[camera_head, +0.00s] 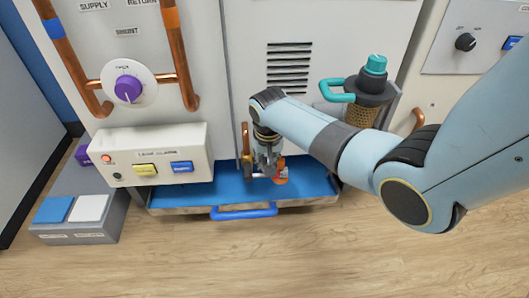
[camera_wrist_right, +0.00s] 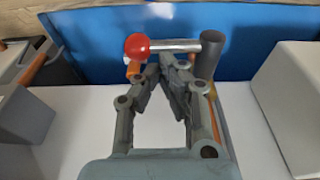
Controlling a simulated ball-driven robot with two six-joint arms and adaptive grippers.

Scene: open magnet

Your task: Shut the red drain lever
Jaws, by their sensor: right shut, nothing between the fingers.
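The drain lever shows in the right wrist view as a red ball knob (camera_wrist_right: 137,46) on a silver rod (camera_wrist_right: 178,46). The rod runs sideways to a dark grey upright post (camera_wrist_right: 209,54) on the right. My right gripper (camera_wrist_right: 155,72) is shut and empty, its fingertips just below the rod in the picture. I cannot tell whether they touch it. In the head view my right gripper (camera_head: 268,170) points down over the blue tray, and a small red-orange part (camera_head: 281,178) shows beside it. The gripper hides most of the lever there. My left gripper is not in view.
The blue tray (camera_head: 185,194) has a blue front handle (camera_head: 244,211). A leak alarm box (camera_head: 155,155) stands left of my gripper, and a copper pipe (camera_head: 246,140) is close behind it. A teal-handled filter (camera_head: 372,88) is at the right. The wooden floor in front is clear.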

